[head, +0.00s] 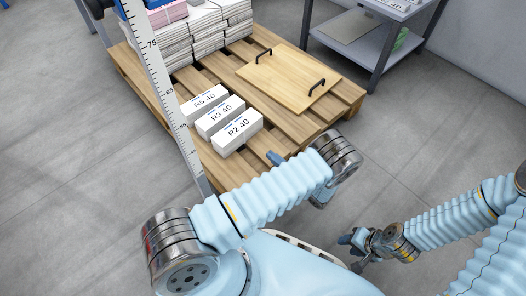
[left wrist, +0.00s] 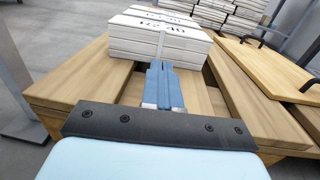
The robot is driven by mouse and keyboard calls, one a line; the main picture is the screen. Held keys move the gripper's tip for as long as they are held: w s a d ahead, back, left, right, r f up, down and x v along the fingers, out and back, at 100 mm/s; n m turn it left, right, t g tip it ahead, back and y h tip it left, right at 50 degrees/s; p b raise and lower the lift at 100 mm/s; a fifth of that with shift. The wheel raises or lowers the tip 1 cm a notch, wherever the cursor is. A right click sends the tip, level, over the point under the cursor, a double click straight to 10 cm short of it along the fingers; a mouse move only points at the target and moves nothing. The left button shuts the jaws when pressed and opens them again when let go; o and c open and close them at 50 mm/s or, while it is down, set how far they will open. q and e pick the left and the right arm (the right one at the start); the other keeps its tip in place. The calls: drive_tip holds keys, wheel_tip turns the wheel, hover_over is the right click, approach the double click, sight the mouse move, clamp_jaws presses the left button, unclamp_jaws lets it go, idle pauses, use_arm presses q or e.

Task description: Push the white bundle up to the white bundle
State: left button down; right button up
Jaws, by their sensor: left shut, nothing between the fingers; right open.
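Three white bundles stand in a row on the pallet in the head view: R5 40 (head: 205,101), R3 40 (head: 220,117) and R2 40 (head: 237,135), nearest me. Only narrow gaps show between them. My left gripper (head: 275,158) is shut and empty, low over the pallet and short of the R2 40 bundle; my arm hides most of it. In the left wrist view its blue fingers (left wrist: 163,84) point at the front face of a strapped white bundle (left wrist: 155,45). My right gripper (head: 352,243) is open and empty, over the floor at the lower right.
The wooden pallet (head: 285,118) carries paper stacks (head: 205,30) at the back and a board with two black handles (head: 288,78) at the right. A ruler post (head: 160,85) rises along the left side. A grey shelf (head: 370,40) stands at the back right.

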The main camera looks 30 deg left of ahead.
sight(243, 134)
use_arm(q)
drive_tip(key=x, duration=1.2)
drive_tip(key=shift+a, duration=0.25)
drive_tip(key=b+x, duration=0.1)
drive_tip(key=x, duration=0.2)
drive_tip(key=shift+a+f, duration=0.1)
drive_tip(key=shift+a, duration=0.1)
drive_tip(key=shift+w+a, duration=0.1)
use_arm(e)
drive_tip(key=shift+f, duration=0.55)
use_arm(q)
drive_tip(key=v, duration=0.5)
drive_tip(key=shift+d+b, duration=0.25)
drive_tip(key=shift+b, duration=0.1)
drive_tip(key=v, duration=0.8)
drive_tip(key=shift+d, duration=0.25)
use_arm(e)
drive_tip(key=shift+s+d, duration=0.65)
drive_tip(key=shift+d, duration=0.1)
